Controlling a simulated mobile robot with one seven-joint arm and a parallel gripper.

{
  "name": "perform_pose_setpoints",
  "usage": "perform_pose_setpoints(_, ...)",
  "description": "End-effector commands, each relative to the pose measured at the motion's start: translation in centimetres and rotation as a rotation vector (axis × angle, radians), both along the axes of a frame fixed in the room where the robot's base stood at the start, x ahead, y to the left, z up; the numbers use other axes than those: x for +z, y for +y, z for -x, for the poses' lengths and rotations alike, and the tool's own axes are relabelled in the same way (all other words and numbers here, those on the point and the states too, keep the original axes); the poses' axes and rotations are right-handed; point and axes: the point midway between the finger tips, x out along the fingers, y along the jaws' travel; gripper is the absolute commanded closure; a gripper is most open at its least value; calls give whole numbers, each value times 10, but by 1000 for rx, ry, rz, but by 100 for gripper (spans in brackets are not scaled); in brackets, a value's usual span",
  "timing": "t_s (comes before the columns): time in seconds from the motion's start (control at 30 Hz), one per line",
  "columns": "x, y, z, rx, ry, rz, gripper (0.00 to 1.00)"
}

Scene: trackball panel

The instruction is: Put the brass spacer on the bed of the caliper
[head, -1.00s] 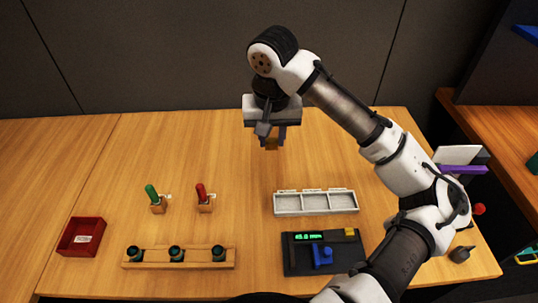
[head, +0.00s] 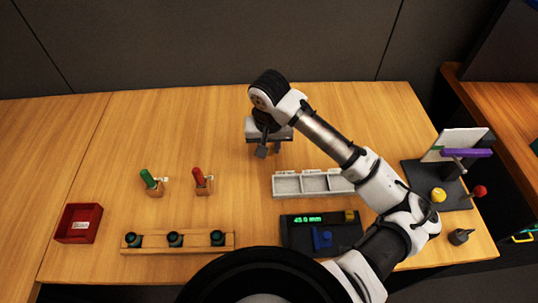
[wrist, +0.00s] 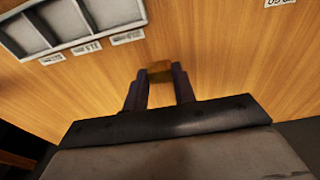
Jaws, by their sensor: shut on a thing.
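My gripper (head: 269,149) hangs over the table, behind the left part of the grey tray. In the wrist view my gripper (wrist: 160,78) is shut on a small brass spacer (wrist: 160,67), held between the fingertips above bare wood. In the head view I cannot make out the spacer. The caliper (head: 293,236) is a dark flat device in front of the tray, with a green lit display, a blue part and a yellowish block at its back right corner. The caliper is apart from my gripper, and my arm passes close to its right side.
A grey compartment tray (head: 301,195) lies between gripper and caliper. A wooden rack (head: 191,250), green-handled tool (head: 149,180), red-handled tool (head: 199,178) and red box (head: 78,224) are at left. A dark panel with a yellow ball (head: 438,195) is at right. The table's back is clear.

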Motion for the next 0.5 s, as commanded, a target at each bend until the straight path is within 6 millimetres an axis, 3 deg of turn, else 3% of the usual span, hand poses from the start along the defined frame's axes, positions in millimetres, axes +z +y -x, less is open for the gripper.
perform_pose_setpoints(0.5, -52, 0, 0, 0, 0, 0, 96)
